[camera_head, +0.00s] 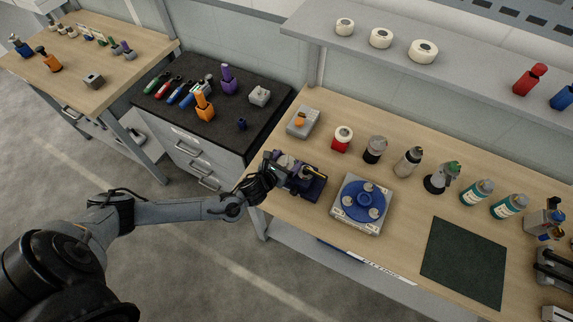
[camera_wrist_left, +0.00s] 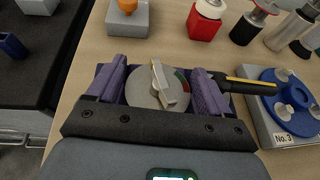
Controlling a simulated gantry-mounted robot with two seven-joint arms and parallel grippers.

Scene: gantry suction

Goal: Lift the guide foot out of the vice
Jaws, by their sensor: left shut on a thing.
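My left gripper (camera_head: 282,172) is at the left end of the wooden bench, over a dark blue-purple fixture (camera_head: 311,189) that appears to be the vice. In the left wrist view its two purple-padded fingers (camera_wrist_left: 157,88) stand either side of a round grey disc (camera_wrist_left: 140,98) with a beige bar across it and a red and green mark at its edge. This piece appears to be the guide foot, and the gripper is shut on it. Its underside, and whether it touches the vice, are hidden. My right gripper is not in view.
Right of the vice is a white block with a blue round plate (camera_head: 360,196); a black and yellow handle (camera_wrist_left: 248,86) lies between them. Behind are a grey block with an orange knob (camera_head: 302,121) and a red jar (camera_head: 342,140). The dark green mat (camera_head: 464,262) is bare.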

